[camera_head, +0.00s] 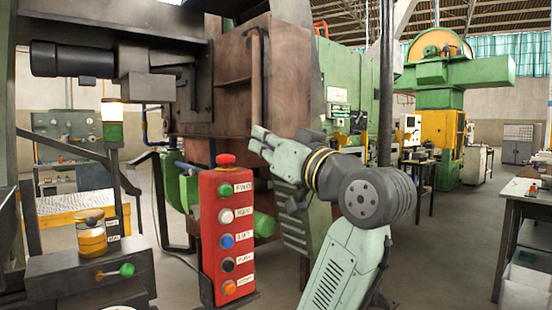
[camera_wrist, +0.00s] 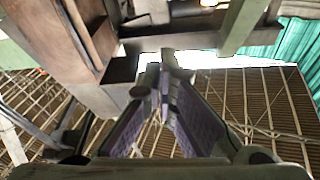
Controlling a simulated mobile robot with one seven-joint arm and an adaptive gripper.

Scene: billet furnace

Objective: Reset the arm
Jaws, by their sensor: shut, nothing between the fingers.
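My arm rises from the lower middle of the head view and bends at a dark grey joint. Its end points left, toward the brown furnace body (camera_head: 285,85) and above the right side of the red button panel (camera_head: 207,240). My gripper (camera_head: 260,137) is shut and seen from the side, with nothing visible in it. In the wrist view, my gripper (camera_wrist: 165,62) shows two dark fingers with purple inner pads coming together at the tips. The wrist camera faces up past the furnace structure to the roof. No contact between the gripper and the furnace can be made out.
The red panel carries several coloured buttons and a red mushroom knob (camera_head: 226,159). A signal lamp (camera_head: 112,122) and a small box with a green-knobbed lever (camera_head: 127,270) stand at left. A workbench (camera_head: 515,200) is at right. Open floor (camera_head: 440,240) lies between arm and bench.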

